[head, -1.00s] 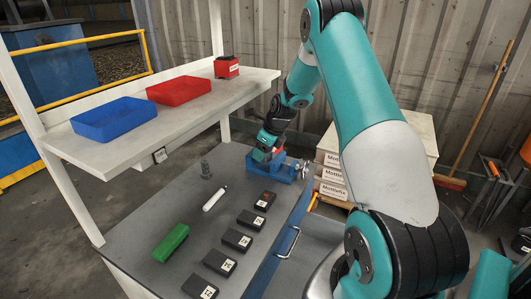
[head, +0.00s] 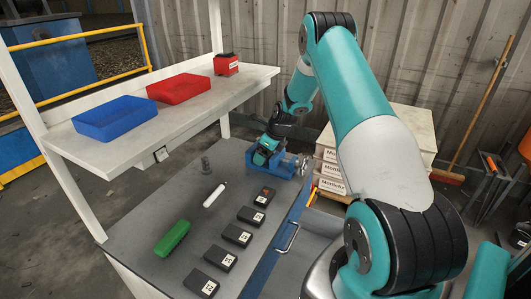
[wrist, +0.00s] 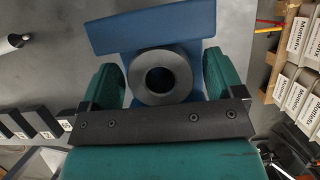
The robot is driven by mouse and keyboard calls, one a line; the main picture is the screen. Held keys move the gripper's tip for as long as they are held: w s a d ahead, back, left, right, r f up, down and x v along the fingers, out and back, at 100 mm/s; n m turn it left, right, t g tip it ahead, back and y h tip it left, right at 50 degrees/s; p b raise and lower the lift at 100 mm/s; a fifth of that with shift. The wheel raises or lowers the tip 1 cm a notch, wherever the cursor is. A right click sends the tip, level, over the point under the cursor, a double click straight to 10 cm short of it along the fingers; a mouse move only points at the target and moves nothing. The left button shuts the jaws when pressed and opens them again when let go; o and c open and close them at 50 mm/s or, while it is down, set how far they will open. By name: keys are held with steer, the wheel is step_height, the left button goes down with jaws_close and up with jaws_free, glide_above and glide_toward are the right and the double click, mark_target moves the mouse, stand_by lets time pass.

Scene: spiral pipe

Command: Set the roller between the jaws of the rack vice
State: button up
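The blue rack vice (head: 287,168) stands at the back right of the grey bench; its blue body also fills the upper middle of the wrist view (wrist: 150,30). A dark grey hollow cylinder, apparently the roller (wrist: 138,78), shows end-on against the vice. My gripper (wrist: 163,80) is over it, one teal finger on each side. Narrow blue gaps show between the ring and the fingers, so the gripper looks open around it. In the head view my gripper (head: 262,157) is at the vice's left end. The jaws' contact with the roller is hidden.
Several black numbered blocks (head: 237,235), a green block (head: 172,238), a white cylinder (head: 214,195) and a grey fitting (head: 206,165) are on the bench. The shelf with blue (head: 113,130) and red (head: 180,95) bins overhangs at left. Boxes (head: 330,172) stand right of the vice.

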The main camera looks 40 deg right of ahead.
mark_target(273, 154)
steer(key=shift+b+v, duration=0.55)
steer(key=shift+v, duration=3.3)
